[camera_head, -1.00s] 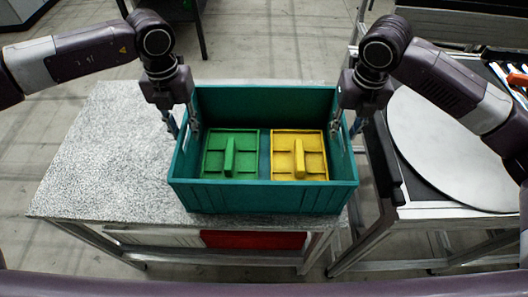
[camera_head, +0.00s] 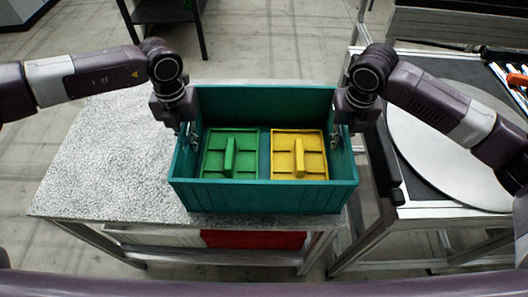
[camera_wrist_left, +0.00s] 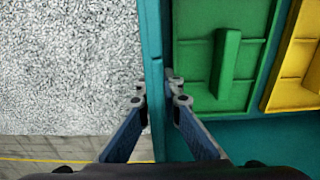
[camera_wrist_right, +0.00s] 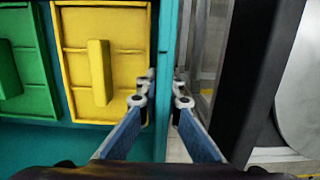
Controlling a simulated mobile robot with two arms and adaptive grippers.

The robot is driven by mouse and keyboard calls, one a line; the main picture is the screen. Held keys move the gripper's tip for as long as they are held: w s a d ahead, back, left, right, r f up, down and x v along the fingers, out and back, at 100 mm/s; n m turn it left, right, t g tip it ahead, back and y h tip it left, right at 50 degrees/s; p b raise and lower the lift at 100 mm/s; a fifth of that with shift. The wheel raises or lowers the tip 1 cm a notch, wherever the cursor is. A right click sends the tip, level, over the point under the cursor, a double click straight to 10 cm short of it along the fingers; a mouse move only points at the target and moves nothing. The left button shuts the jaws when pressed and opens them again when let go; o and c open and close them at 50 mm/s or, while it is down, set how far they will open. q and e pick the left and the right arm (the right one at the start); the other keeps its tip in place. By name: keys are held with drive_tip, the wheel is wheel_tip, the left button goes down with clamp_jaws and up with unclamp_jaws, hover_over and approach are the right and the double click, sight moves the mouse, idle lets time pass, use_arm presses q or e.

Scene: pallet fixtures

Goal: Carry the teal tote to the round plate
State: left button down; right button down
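The teal tote (camera_head: 262,196) stands upright on the speckled table, near the table's right end. It also shows in the left wrist view (camera_wrist_left: 154,60) and the right wrist view (camera_wrist_right: 168,50). My left gripper (camera_wrist_left: 158,95) is shut on the tote's left wall, one finger outside and one inside. My right gripper (camera_wrist_right: 163,92) is shut on the tote's right wall in the same way. In the head view the grippers partly hide both walls. The round plate (camera_head: 445,145) is pale grey and lies flat on the stand to the right; my right arm covers part of it.
A green tray (camera_head: 217,160) and a yellow tray (camera_head: 286,165), each with a raised bar, lie inside the tote. The speckled tabletop (camera_head: 110,150) is bare on the left. A gap and a dark rail (camera_head: 382,165) separate the table from the plate's stand.

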sight(183, 125)
use_arm(q)
drive_tip(key=shift+w+r, duration=0.1)
drive_tip(key=shift+r, duration=0.1)
use_arm(e)
drive_tip(key=shift+w+r, duration=0.2)
idle(0.4)
